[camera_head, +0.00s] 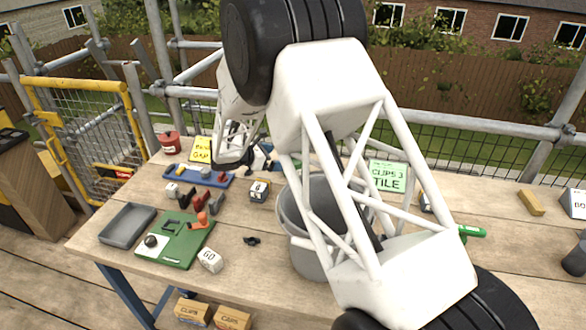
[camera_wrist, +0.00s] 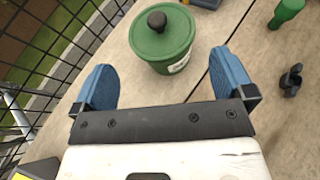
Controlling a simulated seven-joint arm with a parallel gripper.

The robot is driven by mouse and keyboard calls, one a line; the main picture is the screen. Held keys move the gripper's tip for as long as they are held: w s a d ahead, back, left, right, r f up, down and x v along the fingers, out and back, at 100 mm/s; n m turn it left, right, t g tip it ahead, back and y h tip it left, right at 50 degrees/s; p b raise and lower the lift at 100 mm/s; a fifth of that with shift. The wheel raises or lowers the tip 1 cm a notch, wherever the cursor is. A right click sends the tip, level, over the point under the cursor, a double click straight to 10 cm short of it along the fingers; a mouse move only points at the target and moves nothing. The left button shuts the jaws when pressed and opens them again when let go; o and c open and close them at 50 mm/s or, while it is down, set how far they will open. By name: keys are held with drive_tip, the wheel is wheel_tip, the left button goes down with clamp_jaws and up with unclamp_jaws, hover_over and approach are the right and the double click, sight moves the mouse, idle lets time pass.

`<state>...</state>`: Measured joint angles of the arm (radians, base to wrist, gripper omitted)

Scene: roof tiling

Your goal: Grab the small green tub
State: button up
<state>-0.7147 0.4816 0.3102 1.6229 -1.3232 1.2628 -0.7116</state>
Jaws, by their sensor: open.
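The small green tub (camera_wrist: 160,45) stands upright at the top middle of the wrist view. It has a green lid with a dark round knob, and a pale label shows on its side. My gripper (camera_wrist: 162,62) is open and empty, with its two blue fingers spread wide. The tub appears just beyond the fingertips, roughly centred between them. I cannot tell the height gap. In the head view my arm covers the middle of the table, and I cannot make out the tub there.
A green-handled item (camera_wrist: 287,10) and a small dark clip (camera_wrist: 291,80) lie right of the tub. In the head view, a grey bucket (camera_head: 310,255), a blue tray (camera_head: 170,176), a green board (camera_head: 182,245) and a grey tray (camera_head: 127,222) occupy the table (camera_head: 110,262). Mesh fencing runs behind.

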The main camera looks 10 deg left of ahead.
drive_tip(key=shift+x, duration=1.2)
drive_tip(key=shift+x, duration=2.6)
drive_tip(key=c, duration=0.6)
drive_tip(key=shift+r, duration=0.15)
